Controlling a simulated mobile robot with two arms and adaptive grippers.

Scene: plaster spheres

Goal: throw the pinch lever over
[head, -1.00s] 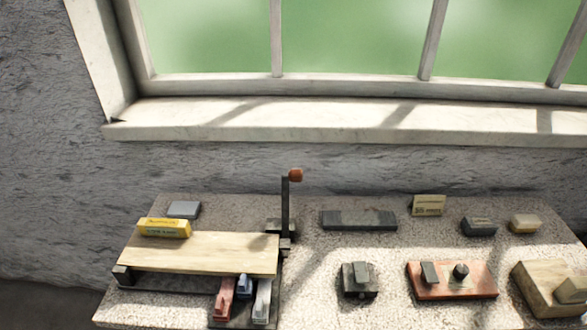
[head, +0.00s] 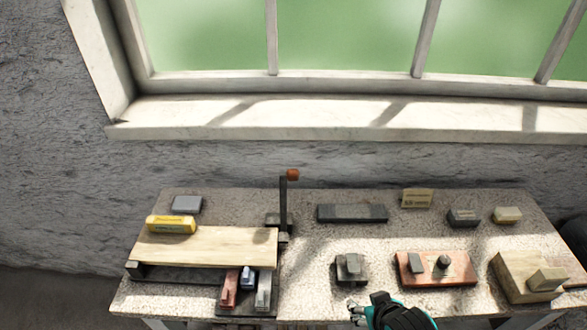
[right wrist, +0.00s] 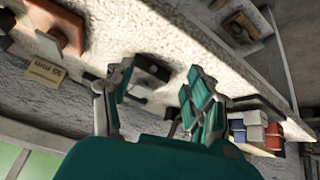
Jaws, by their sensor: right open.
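The pinch lever stands upright as a dark bar (head: 283,208) with an orange-red knob (head: 292,175) on top. It rises at the right end of a pale wooden board (head: 205,246) on the bench. My right gripper (head: 356,311) is at the bottom of the head view, by the bench's front edge, right of and nearer than the lever. In the right wrist view its fingers (right wrist: 160,88) are apart, with nothing held between them. I cannot clearly make out the lever in that view. My left gripper is not in view.
Red, blue and grey blocks (head: 247,279) sit in front of the board; a yellow block (head: 171,224) lies at its back. A small dark tool (head: 349,268), a reddish plate (head: 436,268) and a wooden block (head: 525,277) stand to the right. The window sill (head: 330,120) is behind.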

